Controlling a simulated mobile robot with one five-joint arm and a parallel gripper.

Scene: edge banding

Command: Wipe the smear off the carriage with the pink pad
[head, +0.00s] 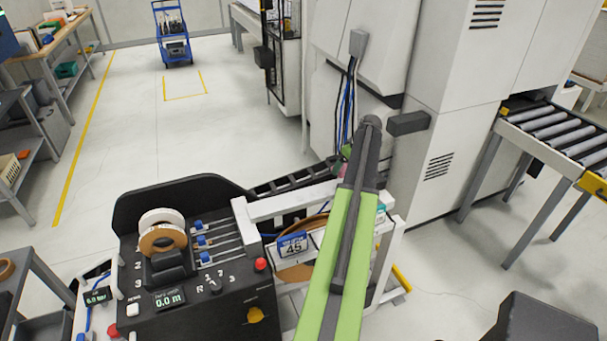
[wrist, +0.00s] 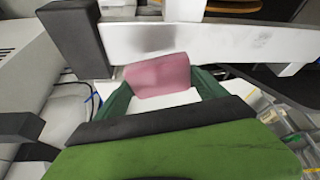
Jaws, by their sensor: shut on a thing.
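The pink pad (wrist: 157,78) is held between the two green fingers of my gripper (wrist: 162,84), which is shut on it. In the wrist view, a pale metal bar, which looks like the carriage (wrist: 235,43), runs across just beyond the pad. A blurred grey smear (wrist: 158,38) is on its face, above the pad in the picture. The pad's top edge overlaps the bar's lower edge in the picture; I cannot tell whether they touch. In the head view my arm covers most of the gripper, and only a small bit of the pink pad (head: 343,171) shows.
A dark block (wrist: 75,38) stands at the bar's left end. In the head view, a black control panel (head: 190,265) with tape rolls stands left of my arm. A tall white machine cabinet (head: 440,130) and a roller conveyor (head: 555,130) are to the right. The floor behind is open.

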